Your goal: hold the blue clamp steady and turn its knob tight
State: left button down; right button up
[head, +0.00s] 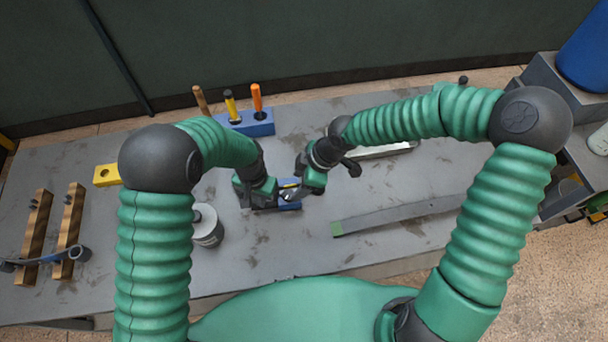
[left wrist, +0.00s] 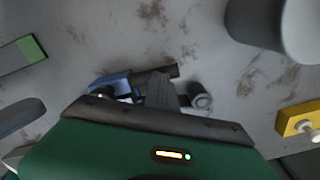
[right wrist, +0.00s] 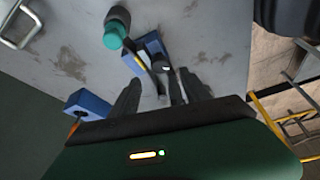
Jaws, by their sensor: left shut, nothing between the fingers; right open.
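The blue clamp (head: 290,206) lies on the grey table between my two grippers, mostly hidden by them in the head view. Its blue body shows in the left wrist view (left wrist: 112,82) and in the right wrist view (right wrist: 148,47). My left gripper (head: 272,197) is shut and empty, low beside the clamp; its fingertips (left wrist: 162,88) overlap the clamp's dark parts in its wrist view. I cannot tell whether they touch. My right gripper (head: 293,188) is open, its fingers (right wrist: 163,88) spread on both sides of the clamp's dark end.
A blue tool holder (head: 250,124) with upright handles stands behind. A grey can (head: 207,226) stands left of my left gripper. A yellow block (head: 107,175) and wooden racks (head: 68,230) lie farther left. A long grey bar (head: 400,214) lies right. The front middle is clear.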

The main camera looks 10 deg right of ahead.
pick_arm(q)
jog(key=shift+s, duration=0.1)
pick_arm(e)
jog(key=v, duration=0.5)
dwell(0.3)
pick_arm(q)
notch_tip(320, 180, up, 7)
jog(key=p, duration=0.5)
jog(key=shift+p, duration=0.35)
pick_arm(e)
notch_tip(320, 180, up, 6)
jog(key=shift+f, duration=0.15)
